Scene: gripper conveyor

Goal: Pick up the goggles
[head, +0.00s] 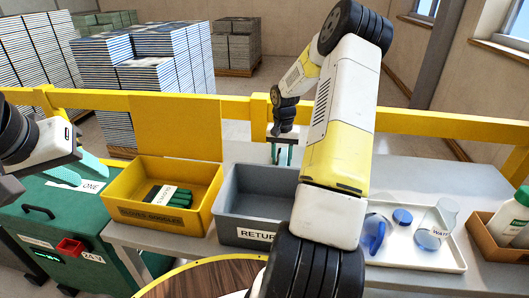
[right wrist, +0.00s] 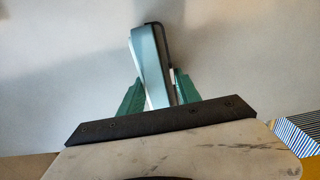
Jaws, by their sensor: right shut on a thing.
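My right gripper (head: 283,148) is raised behind the grey bin, its green fingers pointing down. In the right wrist view, the gripper (right wrist: 158,90) is shut on a pale blue-grey piece with a dark rim (right wrist: 150,65), which looks like the goggles seen edge-on. It stands tilted between the fingers, and its full shape is hidden. In the head view the held piece is too small to make out. My left gripper (head: 78,170) is at the far left above the green cabinet, its teal fingers apart and empty.
A yellow bin (head: 214,205) holds dark green items. The grey bin (head: 232,208), labelled RETURN, is partly hidden by my right arm. A white tray (head: 455,262) holds blue items and a clear beaker. A brown box (head: 485,238) holds a bottle. A yellow rail (head: 420,122) runs behind.

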